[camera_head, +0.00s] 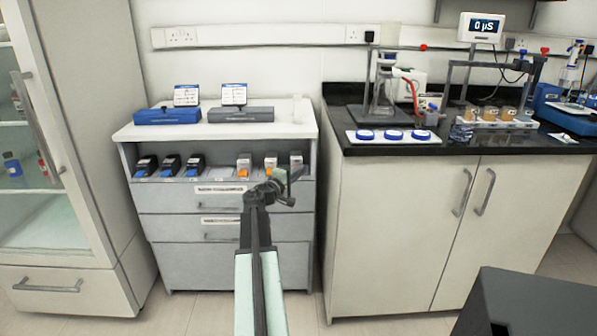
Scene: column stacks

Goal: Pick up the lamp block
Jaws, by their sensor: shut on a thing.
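My gripper (288,184) is at the front right of the cabinet's open shelf, seen small and from behind. It is shut on a block, taken here as the lamp block (297,158), the rightmost grey-white one in the row. The gripper covers its lower part, and the grip itself is hard to see. Two similar grey-white blocks with orange fronts stand to its left, one at the middle (244,162) and one beside the gripper (270,160). I cannot read any label on them.
Several dark blocks with blue fronts (171,164) stand on the left of the shelf. A blue case (168,116) and a grey case (240,115) sit on the cabinet top. A black worktop (345,98) with glassware stands right. A glass-door fridge (78,120) stands left.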

